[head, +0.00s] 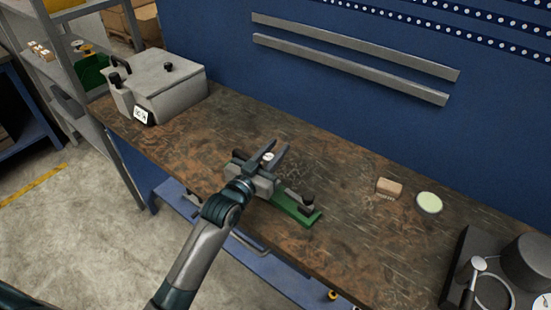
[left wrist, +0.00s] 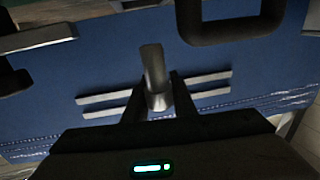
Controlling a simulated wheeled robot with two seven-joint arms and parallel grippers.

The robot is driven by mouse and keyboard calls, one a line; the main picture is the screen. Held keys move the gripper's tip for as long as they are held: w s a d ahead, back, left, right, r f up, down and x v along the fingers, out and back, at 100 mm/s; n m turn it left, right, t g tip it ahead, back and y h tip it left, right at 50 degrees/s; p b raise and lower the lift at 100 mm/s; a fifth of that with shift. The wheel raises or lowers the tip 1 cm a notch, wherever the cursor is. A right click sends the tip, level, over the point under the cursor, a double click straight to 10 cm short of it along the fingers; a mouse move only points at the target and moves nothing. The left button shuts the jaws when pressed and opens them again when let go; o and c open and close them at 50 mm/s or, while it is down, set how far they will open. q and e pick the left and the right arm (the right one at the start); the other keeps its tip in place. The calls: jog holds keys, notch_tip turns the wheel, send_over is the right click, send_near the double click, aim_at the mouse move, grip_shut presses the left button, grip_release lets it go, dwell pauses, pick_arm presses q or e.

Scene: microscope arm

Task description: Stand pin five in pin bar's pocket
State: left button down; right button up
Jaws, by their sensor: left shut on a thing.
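My left gripper (head: 277,152) is over the workbench, with its fingers pointing away toward the blue wall. It is shut on a grey metal pin (left wrist: 153,68), which stands out between the fingertips in the left wrist view. In the head view only a small pale round end of the pin (head: 268,156) shows between the fingers. A green base (head: 306,216) with grey and black parts lies under and to the right of the gripper, partly hidden by it. I cannot tell whether this is the pin bar, and no pocket can be made out. My right gripper is not in view.
A grey lidded box (head: 165,85) stands at the bench's left end. A brush-like block (head: 389,187) and a pale round dish (head: 429,202) lie to the right. Dark equipment (head: 527,262) stands at the far right. The bench (head: 345,165) between is clear.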

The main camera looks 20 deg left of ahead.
pick_arm(q)
notch_tip(320, 180, down, 4)
jog(key=shift+r+p, duration=0.1)
jog(key=shift+p, duration=0.4)
jog(key=shift+f, duration=0.4)
